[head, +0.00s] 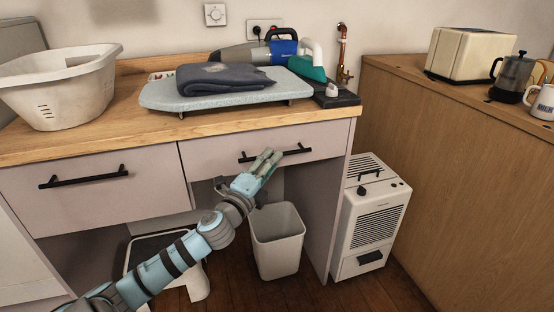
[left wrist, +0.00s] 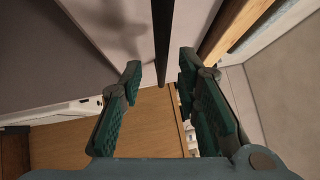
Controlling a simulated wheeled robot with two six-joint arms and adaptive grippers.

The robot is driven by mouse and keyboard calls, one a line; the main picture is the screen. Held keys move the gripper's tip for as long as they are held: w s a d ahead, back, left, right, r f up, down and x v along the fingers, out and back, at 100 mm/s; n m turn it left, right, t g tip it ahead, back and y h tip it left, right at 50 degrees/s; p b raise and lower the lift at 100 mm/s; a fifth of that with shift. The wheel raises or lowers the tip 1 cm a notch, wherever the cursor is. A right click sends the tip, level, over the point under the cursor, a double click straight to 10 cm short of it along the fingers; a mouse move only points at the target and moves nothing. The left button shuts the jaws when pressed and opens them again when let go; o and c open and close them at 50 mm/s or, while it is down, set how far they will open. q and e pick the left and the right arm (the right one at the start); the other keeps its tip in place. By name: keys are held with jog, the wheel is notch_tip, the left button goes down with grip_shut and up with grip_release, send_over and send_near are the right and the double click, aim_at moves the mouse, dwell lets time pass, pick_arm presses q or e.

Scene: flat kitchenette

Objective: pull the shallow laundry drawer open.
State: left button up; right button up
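The shallow drawer (head: 219,152) is the right one under the wooden worktop. Its grey front looks flush with the cabinet. Its black bar handle (head: 292,152) runs across the front, partly hidden by my gripper. My left gripper (head: 267,158) is at the left-middle part of this handle. In the left wrist view the handle (left wrist: 162,35) runs between the two spread fingers (left wrist: 160,78), with a gap visible on each side. The gripper is open and holds nothing. My right gripper is in neither view.
A deeper drawer (head: 95,192) with its own handle is to the left. A white bin (head: 278,245) stands under the shallow drawer, and a white dehumidifier (head: 372,215) to its right. An ironing board (head: 215,95) with folded cloth (head: 222,77) lies on the worktop (head: 130,122).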

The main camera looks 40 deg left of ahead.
pick_arm(q)
jog(key=shift+x, duration=1.95)
jog(key=shift+d, duration=0.1)
grip_shut()
